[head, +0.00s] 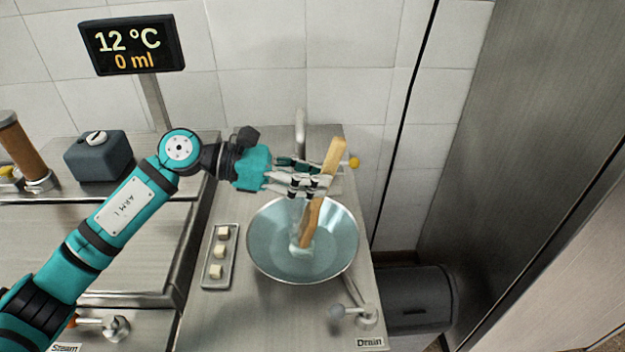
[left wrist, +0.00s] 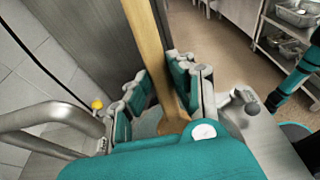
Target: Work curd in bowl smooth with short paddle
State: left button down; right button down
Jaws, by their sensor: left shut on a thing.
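The short wooden paddle (head: 334,158) is held tilted in my left gripper (head: 312,184), which is shut on its shaft. The paddle also shows between the fingers of the left gripper (left wrist: 165,98) in the left wrist view, as a wooden shaft (left wrist: 148,40). The paddle's lower end reaches down into the wide metal bowl (head: 262,262). A small pale patch shows at the paddle's lower end; I cannot tell whether it is curd. The bowl otherwise looks filled with bluish, clear-looking liquid or bare metal. My right gripper is not in view.
A display (head: 132,45) reads 12 °C and 0 ml. A dark box (head: 96,160) stands at the back left.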

pick_arm(q)
jog(key=shift+w, duration=0.5)
jog(key=shift+s, duration=0.15)
jog(key=shift+s, duration=0.8)
jog(key=shift+w+b, duration=0.15)
jog(key=shift+b, duration=0.2)
jog(key=shift+w+f+b, duration=0.15)
jog(key=shift+w+b, duration=0.45)
jog(key=shift+w, duration=0.2)
jog(key=shift+s, duration=0.2)
